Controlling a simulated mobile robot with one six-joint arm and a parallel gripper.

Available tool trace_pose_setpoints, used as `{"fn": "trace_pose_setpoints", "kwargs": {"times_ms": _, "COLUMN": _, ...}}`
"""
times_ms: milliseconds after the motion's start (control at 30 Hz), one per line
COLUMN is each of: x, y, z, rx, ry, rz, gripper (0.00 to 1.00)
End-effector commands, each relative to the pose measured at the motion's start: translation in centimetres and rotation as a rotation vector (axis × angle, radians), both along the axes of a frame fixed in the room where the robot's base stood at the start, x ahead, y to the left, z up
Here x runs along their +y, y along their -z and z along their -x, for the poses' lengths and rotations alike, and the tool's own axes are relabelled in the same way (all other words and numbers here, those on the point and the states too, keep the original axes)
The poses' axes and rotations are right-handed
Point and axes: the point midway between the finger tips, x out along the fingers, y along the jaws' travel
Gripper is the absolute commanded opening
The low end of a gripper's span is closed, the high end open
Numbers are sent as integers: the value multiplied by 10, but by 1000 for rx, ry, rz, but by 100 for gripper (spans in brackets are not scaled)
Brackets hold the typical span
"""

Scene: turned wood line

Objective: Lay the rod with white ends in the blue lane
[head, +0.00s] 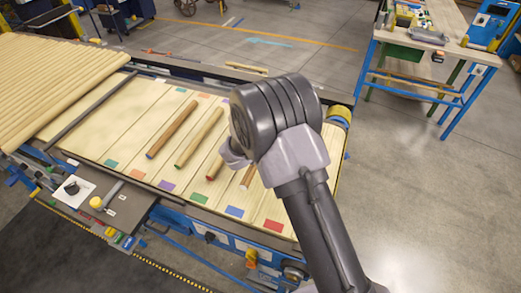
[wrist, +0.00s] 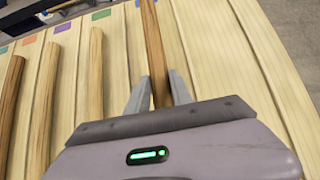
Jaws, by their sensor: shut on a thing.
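My gripper (wrist: 158,88) is shut on a brown rod (wrist: 152,40). In the head view a short piece of this rod (head: 248,177) shows below my gripper (head: 236,160), with a pale near end. The rest is hidden by my arm. The rod lines up with the lane of the blue marker (head: 234,211); in the wrist view a bluish marker (wrist: 141,3) shows at the far end beside it. I cannot tell whether the rod touches the board.
To the left lie a blue-ended rod (head: 172,130), a green-ended rod (head: 199,137) and a red-ended rod (head: 215,167). The lane with the red marker (head: 273,225) is partly hidden by my arm. A workbench (head: 430,50) stands at the far right.

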Motion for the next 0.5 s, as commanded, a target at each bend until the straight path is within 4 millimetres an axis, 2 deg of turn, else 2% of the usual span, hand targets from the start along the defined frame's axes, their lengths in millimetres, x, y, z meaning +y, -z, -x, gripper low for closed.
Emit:
{"fn": "trace_pose_setpoints", "kwargs": {"times_ms": 100, "x": 5, "y": 4, "z": -6, "rx": 1, "ry": -1, "rz": 0, "gripper": 0}}
{"fn": "trace_pose_setpoints", "kwargs": {"times_ms": 300, "x": 4, "y": 37, "z": -6, "rx": 1, "ry": 0, "rz": 1, "gripper": 0}}
{"fn": "trace_pose_setpoints", "kwargs": {"times_ms": 500, "x": 4, "y": 36, "z": -6, "rx": 0, "ry": 1, "rz": -1, "gripper": 0}}
